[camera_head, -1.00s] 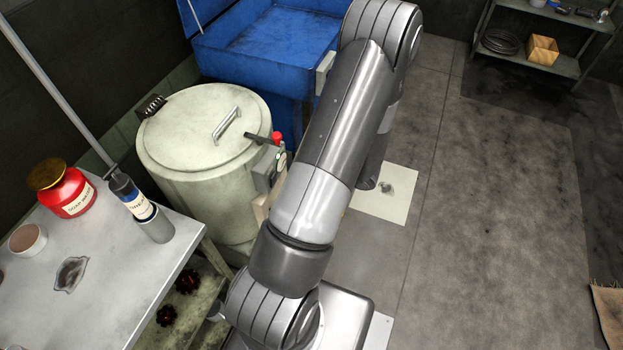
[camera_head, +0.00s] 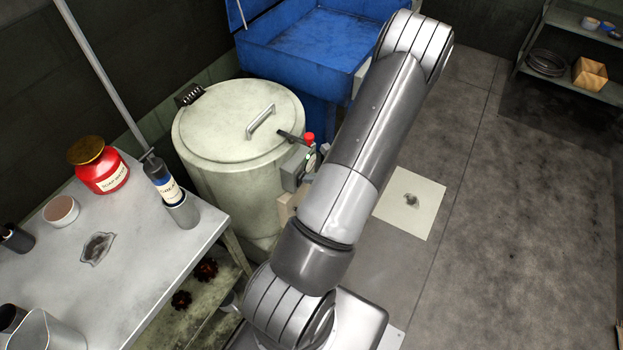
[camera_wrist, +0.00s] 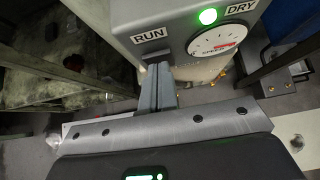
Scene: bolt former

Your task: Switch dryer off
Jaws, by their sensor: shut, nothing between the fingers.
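The dryer (camera_head: 225,170) is a pale round drum with a closed, handled lid, left of my arm in the head view. Its grey control box (camera_head: 294,172) is on the drum's right side, with a red knob (camera_head: 309,138) and a black lever (camera_head: 290,136) above. In the wrist view the control box (camera_wrist: 170,18) shows a lit green lamp (camera_wrist: 208,17), a dial (camera_wrist: 216,38), and labels RUN (camera_wrist: 149,36) and DRY (camera_wrist: 241,7). My gripper (camera_wrist: 159,68) is shut and empty, its tips at the box's lower edge below RUN; contact is unclear. My arm hides it in the head view.
A metal table (camera_head: 150,262) at left holds a red jar (camera_head: 101,172), a bottle (camera_head: 163,180) and cups. A blue basin (camera_head: 305,50) stands behind the dryer. A shelf (camera_head: 560,70) is at the far right. The floor (camera_head: 500,220) right of my arm is clear.

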